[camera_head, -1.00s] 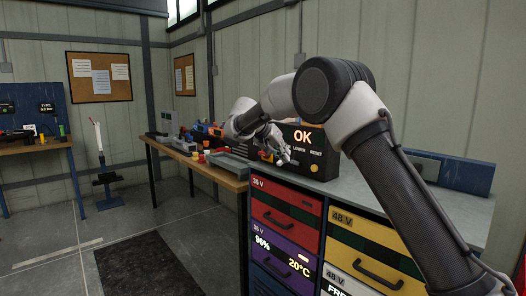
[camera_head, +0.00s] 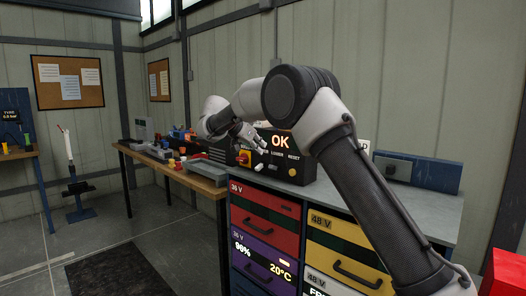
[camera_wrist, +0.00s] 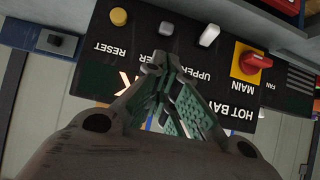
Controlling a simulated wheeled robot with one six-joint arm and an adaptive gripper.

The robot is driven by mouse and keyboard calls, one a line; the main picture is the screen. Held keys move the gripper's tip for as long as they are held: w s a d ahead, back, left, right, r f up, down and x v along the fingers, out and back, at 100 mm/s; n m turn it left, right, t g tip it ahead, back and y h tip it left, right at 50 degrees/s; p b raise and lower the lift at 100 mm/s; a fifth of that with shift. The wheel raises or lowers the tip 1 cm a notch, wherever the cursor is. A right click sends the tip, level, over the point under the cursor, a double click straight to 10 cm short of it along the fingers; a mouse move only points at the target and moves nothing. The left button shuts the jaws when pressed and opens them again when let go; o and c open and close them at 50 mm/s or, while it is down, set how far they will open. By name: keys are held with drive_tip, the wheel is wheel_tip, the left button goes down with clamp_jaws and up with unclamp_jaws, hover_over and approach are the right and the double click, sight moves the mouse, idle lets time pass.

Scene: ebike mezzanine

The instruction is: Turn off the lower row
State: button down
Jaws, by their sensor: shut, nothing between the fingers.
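The black control box (camera_head: 311,161) stands on the grey bench top with a lit "OK" display. In the wrist view its panel (camera_wrist: 195,98) appears upside down. In the head view my gripper (camera_head: 262,146) is in front of the panel; contact cannot be told.
A red main knob (camera_wrist: 255,62) on a yellow plate and a yellow reset button (camera_wrist: 119,16) flank the switches. Coloured battery drawers (camera_head: 263,217) are below. A wooden table (camera_head: 170,162) with small items is at left. A red box (camera_head: 505,272) is at lower right.

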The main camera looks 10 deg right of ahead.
sight(273, 167)
drive_tip(key=x, duration=0.8)
drive_tip(key=shift+w+d+f, duration=0.1)
drive_tip(key=shift+f, duration=0.1)
drive_tip(key=shift+s+a+f+t+h, duration=0.35)
drive_tip(key=shift+t+h, duration=0.25)
drive_tip(key=shift+h, duration=0.2)
drive_tip(key=shift+a+f+h, duration=0.2)
drive_tip(key=shift+a+h, duration=0.05)
drive_tip(key=shift+h, duration=0.05)
drive_tip(key=f+t+h, duration=0.1)
drive_tip(key=s+a+f+t+h, duration=0.1)
drive_tip(key=shift+a+f+h, duration=0.1)
drive_tip(key=shift+f+h, duration=0.1)
drive_tip(key=shift+h, duration=0.2)
drive_tip(key=shift+a, duration=0.1)
